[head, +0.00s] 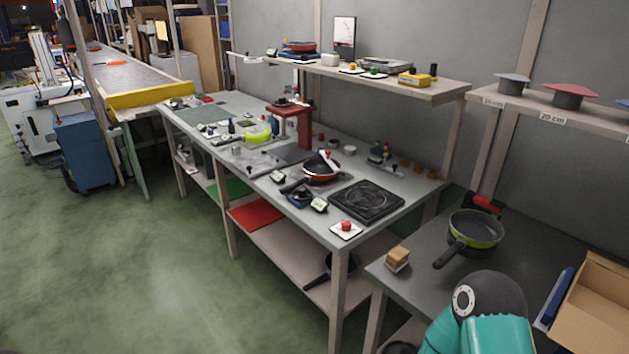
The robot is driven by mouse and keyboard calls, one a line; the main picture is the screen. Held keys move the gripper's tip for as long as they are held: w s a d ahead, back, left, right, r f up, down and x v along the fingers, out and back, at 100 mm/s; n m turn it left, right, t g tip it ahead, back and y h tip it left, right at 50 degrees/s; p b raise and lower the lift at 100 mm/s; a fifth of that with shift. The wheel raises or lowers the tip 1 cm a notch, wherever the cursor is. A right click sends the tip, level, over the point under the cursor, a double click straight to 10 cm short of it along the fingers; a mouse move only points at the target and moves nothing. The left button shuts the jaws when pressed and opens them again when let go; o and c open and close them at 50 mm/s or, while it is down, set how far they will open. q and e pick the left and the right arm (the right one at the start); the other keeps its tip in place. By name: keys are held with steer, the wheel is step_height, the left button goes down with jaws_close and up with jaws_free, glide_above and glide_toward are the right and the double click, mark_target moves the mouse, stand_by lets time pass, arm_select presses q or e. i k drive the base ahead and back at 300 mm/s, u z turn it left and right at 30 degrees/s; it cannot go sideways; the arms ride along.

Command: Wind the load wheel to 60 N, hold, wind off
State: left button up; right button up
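I cannot make out for certain which thing is the load wheel. A red stand (304,128) rises from the middle of the long grey workbench (225,152), with a dark round part (287,102) at its top. A small blue and dark device (299,198) sits near the bench's front edge, beside a small display (319,205) whose reading is too small to tell. A red pan (321,174) lies behind them with its handle to the left. One teal arm of mine enters at the bottom right; its gripper is out of view. My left gripper is not in view.
A black hob plate (367,201) and a red button (346,225) are at the bench's near end. A green pan (474,232), a sponge-like block (397,258) and a cardboard box (595,310) are on the right table. The green floor at left is clear.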

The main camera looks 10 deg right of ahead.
mark_target(301, 191)
steer(key=z, duration=0.2)
steer(key=i, duration=1.05)
steer(key=u, duration=0.45)
steer(key=i, duration=0.65)
steer(key=u, duration=0.4)
steer(key=k, duration=0.85)
steer(key=u, duration=0.15)
steer(key=i, duration=0.85)
steer(key=z, duration=0.05)
